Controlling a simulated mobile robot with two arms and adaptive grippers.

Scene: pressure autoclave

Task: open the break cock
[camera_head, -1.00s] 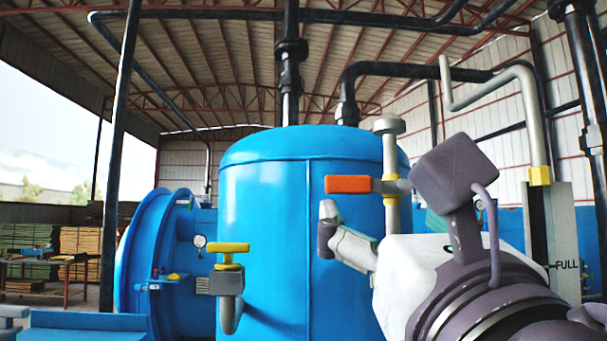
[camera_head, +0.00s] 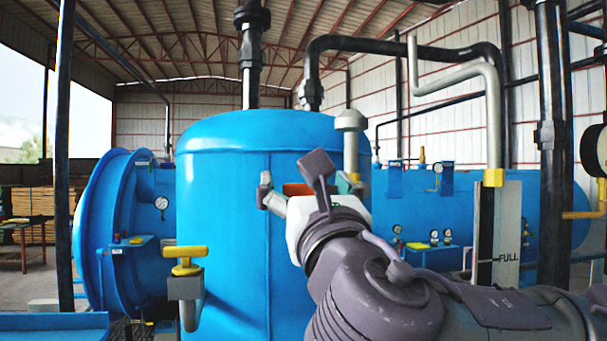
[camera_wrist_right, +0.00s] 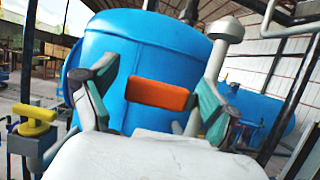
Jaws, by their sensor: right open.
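An orange-red handle (camera_wrist_right: 157,95) sits on a grey vertical pipe fitting in front of the blue tank. In the head view, only a small part of this handle (camera_head: 298,189) shows behind my right gripper. My right gripper (camera_head: 305,186) is open in front of it. In the right wrist view, the handle lies between the two spread fingers of my right gripper (camera_wrist_right: 153,98), and I cannot tell whether they touch it. A yellow-handled valve (camera_head: 185,260) on a grey pipe stands to the left. I cannot tell from its looks which one is the break cock. My left gripper is not in view.
The tall blue tank (camera_head: 225,220) stands close behind the handle. A grey pipe with a capped top (camera_head: 351,135) rises beside it. A grey board marked FULL (camera_head: 507,235) and black pipes stand to the right. A large horizontal blue vessel (camera_head: 110,235) is behind.

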